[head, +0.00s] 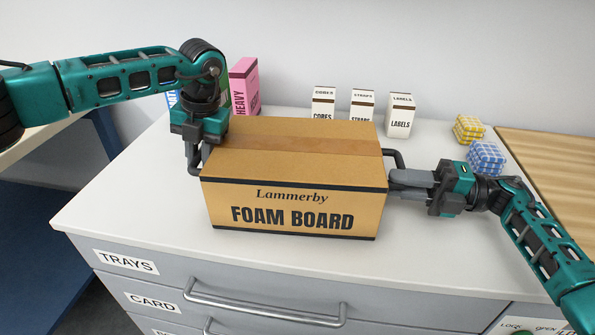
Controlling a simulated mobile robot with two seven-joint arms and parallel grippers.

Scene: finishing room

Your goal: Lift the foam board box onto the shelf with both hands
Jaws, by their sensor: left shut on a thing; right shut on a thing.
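The foam board box (290,207) is a brown cardboard carton with dark bands, labelled "Lammerby FOAM BOARD". It sits on the white top of a drawer cabinet, with a dark handle on each side. My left gripper (197,160) comes down from above and is shut on the handle at the box's left side. My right gripper (395,184) comes in from the right and is shut on the handle (402,158) at the box's right side. The fingertips are partly hidden against the handles. No shelf can be made out in this view.
Behind the box stand a pink carton (244,88) and small white boxes, one marked labels (400,115). Yellow (468,129) and blue (486,156) checked bundles lie at the right, beside a wooden board (555,165). The cabinet top (130,215) is clear at the left front.

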